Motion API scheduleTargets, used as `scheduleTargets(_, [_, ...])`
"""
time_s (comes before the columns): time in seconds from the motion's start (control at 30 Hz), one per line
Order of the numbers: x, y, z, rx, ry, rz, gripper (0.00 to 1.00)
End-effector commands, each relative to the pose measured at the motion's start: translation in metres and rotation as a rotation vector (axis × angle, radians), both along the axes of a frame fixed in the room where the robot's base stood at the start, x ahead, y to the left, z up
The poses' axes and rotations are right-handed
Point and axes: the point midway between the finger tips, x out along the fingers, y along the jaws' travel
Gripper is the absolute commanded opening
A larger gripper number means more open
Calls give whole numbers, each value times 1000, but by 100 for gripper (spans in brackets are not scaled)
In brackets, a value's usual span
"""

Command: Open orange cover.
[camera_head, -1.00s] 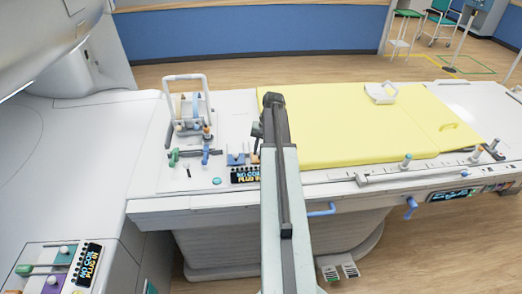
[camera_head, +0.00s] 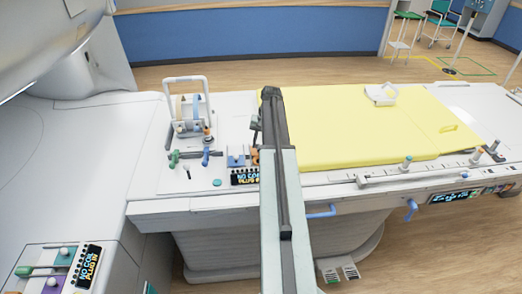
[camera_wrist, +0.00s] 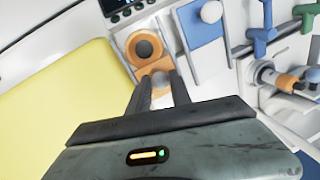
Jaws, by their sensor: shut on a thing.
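The orange cover (camera_wrist: 157,69) is in the wrist view, on the white side panel of the bed. Its pale round knob (camera_wrist: 160,79) sits between the fingertips of my gripper (camera_wrist: 162,84), which is shut on it. An orange plate with a dark round socket (camera_wrist: 144,47) shows just beyond the knob, with the socket exposed. In the head view, only a small orange patch (camera_head: 255,155) shows left of my arm, and my arm hides the rest. My gripper's fingertips are hidden there.
A blue cover (camera_wrist: 203,31) with a white knob is close beside the orange one. Blue and green handles (camera_wrist: 261,34) stand farther right. A yellow mattress (camera_head: 360,120) covers much of the bed. A metal-framed device (camera_head: 188,105) stands at its left end.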

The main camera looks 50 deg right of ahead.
Motion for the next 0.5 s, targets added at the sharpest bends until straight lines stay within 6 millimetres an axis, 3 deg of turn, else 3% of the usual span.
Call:
scheduleTargets(0.07, [9, -9, 0, -1, 0, -1, 0])
scheduleTargets(0.33, [9, -8, 0, -1, 0, -1, 0])
scheduleTargets(0.37, [9, -8, 0, -1, 0, -1, 30])
scheduleTargets(0.4, [9, -8, 0, -1, 0, 0, 42])
scheduleTargets(0.43, [9, -8, 0, -1, 0, 0, 46])
scheduleTargets(0.5, [9, -8, 0, -1, 0, 0, 46])
